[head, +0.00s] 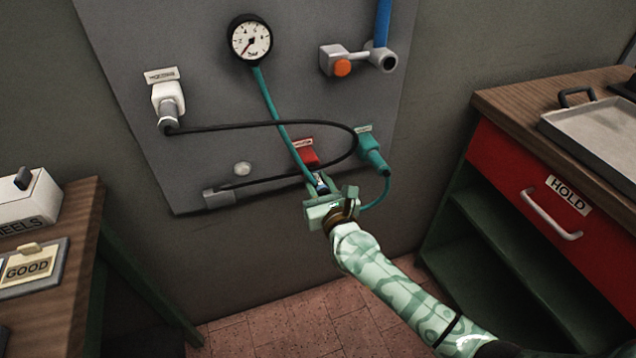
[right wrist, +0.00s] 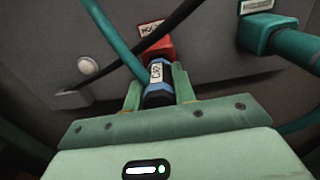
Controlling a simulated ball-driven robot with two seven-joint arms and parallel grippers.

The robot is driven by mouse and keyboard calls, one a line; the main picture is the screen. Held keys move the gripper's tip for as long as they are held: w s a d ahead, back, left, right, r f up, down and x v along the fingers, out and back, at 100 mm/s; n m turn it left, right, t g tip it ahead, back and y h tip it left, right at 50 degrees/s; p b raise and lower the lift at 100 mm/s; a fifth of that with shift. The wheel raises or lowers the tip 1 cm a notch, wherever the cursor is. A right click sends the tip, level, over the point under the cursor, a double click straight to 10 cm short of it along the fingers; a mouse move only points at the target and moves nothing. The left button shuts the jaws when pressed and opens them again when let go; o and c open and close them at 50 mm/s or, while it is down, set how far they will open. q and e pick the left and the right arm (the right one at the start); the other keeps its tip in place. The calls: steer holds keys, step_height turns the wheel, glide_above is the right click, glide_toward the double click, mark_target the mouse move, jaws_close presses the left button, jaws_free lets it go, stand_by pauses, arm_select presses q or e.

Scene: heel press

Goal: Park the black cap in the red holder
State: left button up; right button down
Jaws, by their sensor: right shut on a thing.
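My right gripper (head: 322,188) is shut on the black cap (right wrist: 158,97), a dark piece with a blue band and a white label. The cap also shows between the fingers in the head view (head: 321,182). In the right wrist view the gripper (right wrist: 158,92) has a finger on each side of it. The red holder (head: 306,151) is on the grey panel just beyond the cap; it also shows in the right wrist view (right wrist: 157,48). The cap's far end lines up with the holder's lower face, but I cannot tell whether they touch. My left gripper is not in view.
A teal hose (head: 272,105) runs from the gauge (head: 250,39) down to the cap. A black cable (head: 260,124) loops around the holder. A teal connector (head: 371,152) sits close right. A red drawer cabinet (head: 515,180) stands right, a wooden table (head: 75,240) left.

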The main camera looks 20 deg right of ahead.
steer(key=shift+w, duration=0.7)
steer(key=c, duration=1.1)
jaws_free()
steer(key=shift+o, duration=0.2)
steer(key=shift+s, duration=0.15)
